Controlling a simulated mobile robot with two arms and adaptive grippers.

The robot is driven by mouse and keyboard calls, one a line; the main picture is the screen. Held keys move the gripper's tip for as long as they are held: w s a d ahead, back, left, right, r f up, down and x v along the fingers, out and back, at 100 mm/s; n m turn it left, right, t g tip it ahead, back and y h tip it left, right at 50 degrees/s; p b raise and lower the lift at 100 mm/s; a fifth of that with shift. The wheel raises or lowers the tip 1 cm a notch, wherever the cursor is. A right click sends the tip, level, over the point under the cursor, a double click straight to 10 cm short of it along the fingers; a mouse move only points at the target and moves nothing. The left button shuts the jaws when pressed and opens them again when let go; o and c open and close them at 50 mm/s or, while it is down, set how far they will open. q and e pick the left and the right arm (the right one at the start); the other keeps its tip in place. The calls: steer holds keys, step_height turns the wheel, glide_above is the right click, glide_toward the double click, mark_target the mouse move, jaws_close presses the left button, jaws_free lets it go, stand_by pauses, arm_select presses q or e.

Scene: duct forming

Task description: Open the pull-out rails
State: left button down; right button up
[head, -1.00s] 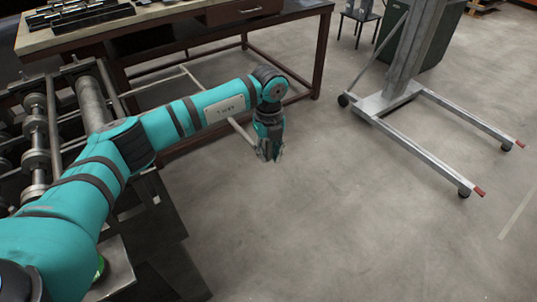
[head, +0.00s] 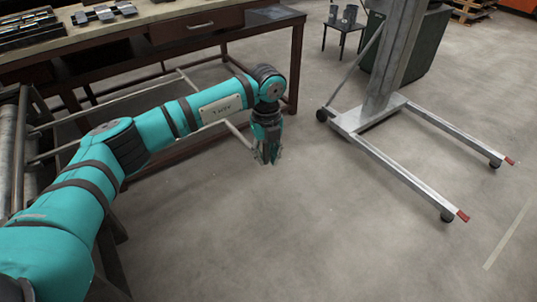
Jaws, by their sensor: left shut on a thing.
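My left gripper (head: 268,155) is low over the floor near the middle of the head view, pointing down. It is shut on the near end of a thin pale crossbar (head: 239,135) of the pull-out rails; its fingertips partly hide the grip. The far rail (head: 110,98) runs left from the crossbar's far end to the roller machine (head: 18,150) at the left edge. The nearer rail is mostly hidden behind my left arm. My right gripper is not in view.
A workbench (head: 225,40) with a drawer and dark metal pieces stands behind the rails. A wheeled lift (head: 375,110) with two long legs stands at the right. A small dark table (head: 344,28) and a green bin (head: 415,45) are behind it. The floor (head: 300,230) in front is clear.

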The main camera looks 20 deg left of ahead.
arm_select(q)
steer(key=shift+w+d+r, duration=0.1)
steer(key=shift+w+r, duration=0.1)
steer(key=shift+r, duration=0.05)
steer(key=c, duration=1.5)
jaws_free()
steer(key=shift+o, duration=1.3)
steer(key=shift+d+f, duration=0.15)
step_height(320, 180, up, 12)
